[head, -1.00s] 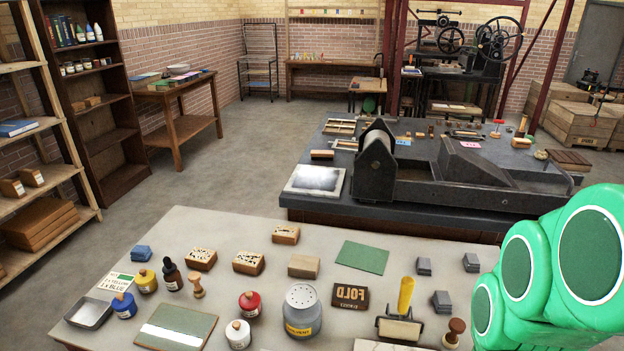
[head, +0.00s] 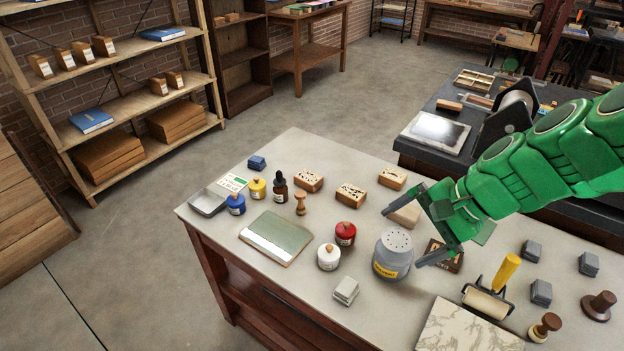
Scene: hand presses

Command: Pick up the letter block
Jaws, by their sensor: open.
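The letter block, a dark brown block, showed pale reversed "FOLD" lettering earlier. In the head view, the letter block (head: 448,259) now lies flat on the pale table right of the grey jar, partly hidden behind my gripper. My gripper (head: 404,238) is open and empty, its fingers spread toward the left. The lower finger shows across the letter block's left part; I cannot tell whether they touch. The upper finger shows by a plain wooden block (head: 406,215).
The grey jar (head: 393,255) with a perforated lid stands close to the fingertips. A yellow-handled roller (head: 490,292), marble slab (head: 468,328) and red pot (head: 345,233) are nearby. Carved wooden blocks (head: 351,194) sit farther back.

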